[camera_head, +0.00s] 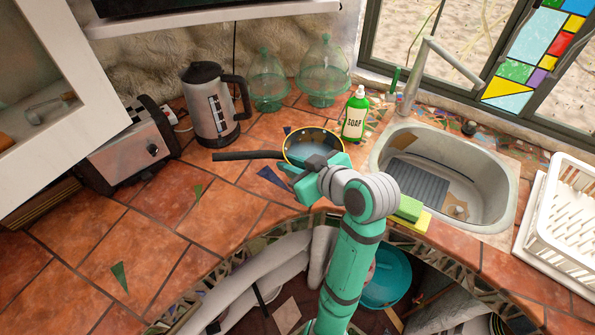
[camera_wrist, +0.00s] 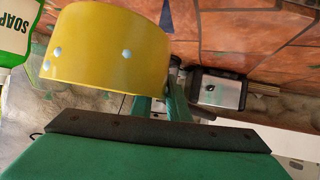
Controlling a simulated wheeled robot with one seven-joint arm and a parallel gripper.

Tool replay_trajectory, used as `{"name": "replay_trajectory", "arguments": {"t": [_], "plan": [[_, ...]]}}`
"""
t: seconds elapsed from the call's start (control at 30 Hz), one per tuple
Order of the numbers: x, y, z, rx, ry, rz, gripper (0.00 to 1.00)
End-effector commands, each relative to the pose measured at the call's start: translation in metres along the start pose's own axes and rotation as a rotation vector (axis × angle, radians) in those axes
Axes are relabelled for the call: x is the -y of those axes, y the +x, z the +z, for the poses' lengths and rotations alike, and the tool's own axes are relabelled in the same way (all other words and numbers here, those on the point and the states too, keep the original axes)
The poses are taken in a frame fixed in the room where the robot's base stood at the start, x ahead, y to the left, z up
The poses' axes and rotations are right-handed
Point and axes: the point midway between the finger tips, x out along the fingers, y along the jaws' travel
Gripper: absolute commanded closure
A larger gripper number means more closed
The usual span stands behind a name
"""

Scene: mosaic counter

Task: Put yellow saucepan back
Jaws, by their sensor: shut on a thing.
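The yellow saucepan (camera_head: 312,135) has a yellow rim, a grey inside and a long dark handle (camera_head: 247,155) pointing left in the head view. Its yellow wall with rivets (camera_wrist: 108,52) fills the upper left of the wrist view. My gripper (camera_head: 308,168) is shut on the saucepan at its near side. In the wrist view the green fingers (camera_wrist: 162,106) are beside the pan wall, close to where the handle joins. The exact grip spot is partly hidden. I cannot tell whether the pan touches the tiled counter.
A green soap bottle (camera_head: 354,115) stands right of the pan, near the sink (camera_head: 500,195). A kettle (camera_head: 212,105) and toaster (camera_head: 128,155) stand left. Two glass domes (camera_head: 323,72) are behind. A sponge (camera_head: 409,208) lies by the sink. The front-left counter (camera_head: 190,225) is mostly clear.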

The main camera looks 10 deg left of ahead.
Motion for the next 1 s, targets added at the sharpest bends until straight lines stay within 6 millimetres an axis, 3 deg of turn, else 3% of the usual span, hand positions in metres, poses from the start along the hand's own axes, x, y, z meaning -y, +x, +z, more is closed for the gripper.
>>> {"name": "replay_trajectory", "arguments": {"t": [0.2,0.4,0.77,1.0], "plan": [[-0.008,0.039,0.009,-0.002,-0.001,-0.001,1.00],[-0.013,0.065,0.018,-0.004,-0.003,-0.001,1.00],[-0.016,0.082,0.025,-0.006,-0.003,-0.001,1.00],[-0.015,0.097,0.049,-0.005,-0.003,0.000,1.00]]}}
